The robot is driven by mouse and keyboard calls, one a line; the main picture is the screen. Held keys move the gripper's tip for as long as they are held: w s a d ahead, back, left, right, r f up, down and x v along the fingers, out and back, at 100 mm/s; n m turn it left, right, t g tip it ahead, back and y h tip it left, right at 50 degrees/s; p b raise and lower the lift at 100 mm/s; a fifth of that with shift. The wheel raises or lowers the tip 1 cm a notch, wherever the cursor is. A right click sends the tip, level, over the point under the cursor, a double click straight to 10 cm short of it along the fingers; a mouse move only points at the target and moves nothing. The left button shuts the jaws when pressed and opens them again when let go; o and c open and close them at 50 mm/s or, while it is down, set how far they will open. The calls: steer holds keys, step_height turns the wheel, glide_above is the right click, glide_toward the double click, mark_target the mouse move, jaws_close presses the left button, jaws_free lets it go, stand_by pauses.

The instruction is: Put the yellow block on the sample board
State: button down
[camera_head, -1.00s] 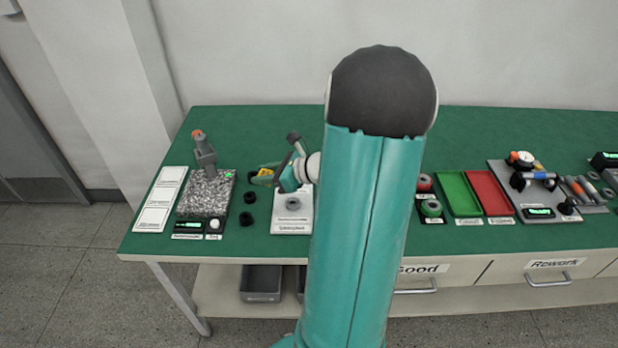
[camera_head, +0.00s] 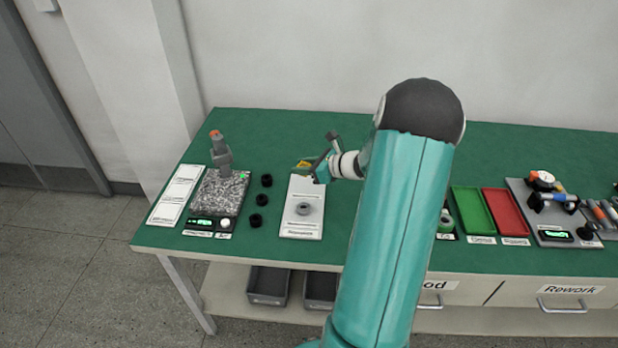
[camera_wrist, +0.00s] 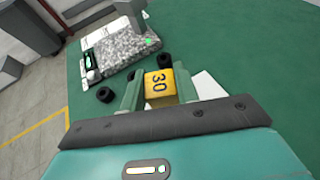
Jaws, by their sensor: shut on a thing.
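The yellow block (camera_wrist: 160,86), marked 30, is between the two fingers of my gripper (camera_wrist: 159,88) in the wrist view. In the head view the block (camera_head: 304,164) is a small yellow patch at my gripper (camera_head: 313,169), near the far end of the white sample board (camera_head: 303,225). The board carries a grey ring (camera_head: 304,208) on its front half. In the wrist view a white piece of the board (camera_wrist: 209,87) shows behind the right finger. I cannot tell whether the block touches the board.
A granite plate with a grey stand (camera_head: 221,190) is to the left. Several black rings (camera_head: 261,200) lie between it and the board. Green (camera_head: 472,211) and red (camera_head: 506,212) trays are to the right, beyond my arm. The back strip of table is clear.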

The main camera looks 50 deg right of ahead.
glide_above(307, 183)
steer(key=f, duration=0.5)
steer(key=shift+s+a+f, duration=0.15)
steer(key=shift+a+f, duration=0.05)
steer(key=shift+f, duration=0.2)
steer(key=shift+d+f, duration=0.15)
steer(key=shift+f, duration=0.75)
steer(key=shift+d+f, duration=0.1)
steer(key=shift+f, duration=0.8)
steer(key=shift+f, duration=0.1)
steer(key=c, duration=1)
jaws_free()
steer(key=shift+f, duration=0.1)
steer(key=shift+c, duration=0.2)
steer(key=shift+s+d+r, duration=0.1)
steer(key=shift+s+r, duration=0.05)
steer(key=shift+r, duration=0.15)
steer(key=v, duration=1.1)
steer(key=shift+s+r, duration=0.1)
steer(key=shift+s, duration=0.1)
